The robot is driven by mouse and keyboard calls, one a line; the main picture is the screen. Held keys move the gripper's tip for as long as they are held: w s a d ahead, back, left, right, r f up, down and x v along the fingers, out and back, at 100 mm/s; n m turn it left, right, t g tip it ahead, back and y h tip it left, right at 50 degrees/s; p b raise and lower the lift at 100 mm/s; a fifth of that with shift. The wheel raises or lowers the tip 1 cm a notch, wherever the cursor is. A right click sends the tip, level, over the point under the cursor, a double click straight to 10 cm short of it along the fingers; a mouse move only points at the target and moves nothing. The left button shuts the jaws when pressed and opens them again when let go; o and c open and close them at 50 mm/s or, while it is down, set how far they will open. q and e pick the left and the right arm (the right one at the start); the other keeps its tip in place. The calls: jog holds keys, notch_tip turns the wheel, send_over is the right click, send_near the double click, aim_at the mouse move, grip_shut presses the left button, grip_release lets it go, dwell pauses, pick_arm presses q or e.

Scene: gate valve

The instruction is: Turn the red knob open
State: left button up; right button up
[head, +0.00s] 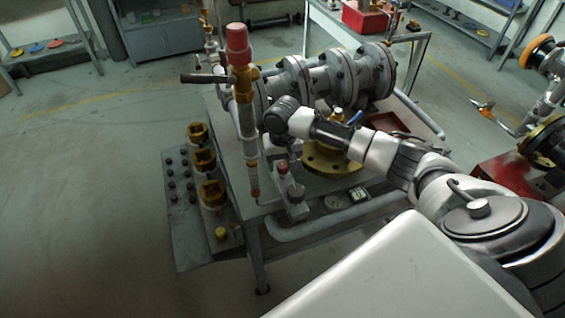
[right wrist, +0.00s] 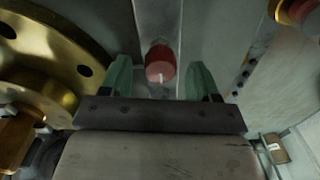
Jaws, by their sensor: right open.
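The red knob (right wrist: 160,63) shows in the right wrist view, a short red cylinder with a white mark on its face. It lies between and just beyond the green fingertips of my right gripper (right wrist: 160,80), which is open with a finger on each side. I cannot tell whether either finger touches the knob. In the head view a small red knob (head: 282,167) sits on a grey fitting at the bench's front, below the end of my right arm. The right fingers are hard to make out there. My left gripper is out of view.
A red-topped vertical pipe (head: 238,52) with a dark side handle stands left of my right arm. Large grey flanged pipework (head: 345,75) is behind it. A brass flange (head: 332,158) lies close by on the bench, also in the right wrist view (right wrist: 45,50). Floor at left is clear.

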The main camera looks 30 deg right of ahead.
jog(key=shift+f, duration=0.45)
jog(key=c, duration=0.9)
jog(key=shift+s+r+n+p, duration=0.1)
jog(key=shift+r+n+p, duration=0.15)
jog(key=shift+n+p, duration=1.2)
jog(key=n+p, duration=0.2)
jog(key=n, duration=0.1)
jog(key=shift+f+p, duration=0.1)
jog(key=shift+p, duration=0.25)
jog(key=n+p, duration=0.1)
jog(key=n, duration=0.2)
jog(key=n+p, duration=0.1)
jog(key=n, duration=0.1)
jog(key=shift+f+n, duration=0.1)
jog(key=shift+n, duration=0.25)
jog(key=n, duration=0.3)
jog(key=shift+n, duration=0.3)
pick_arm(q)
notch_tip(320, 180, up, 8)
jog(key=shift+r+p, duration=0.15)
jog(key=shift+p, duration=0.15)
pick_arm(e)
jog(key=shift+n, duration=1.4)
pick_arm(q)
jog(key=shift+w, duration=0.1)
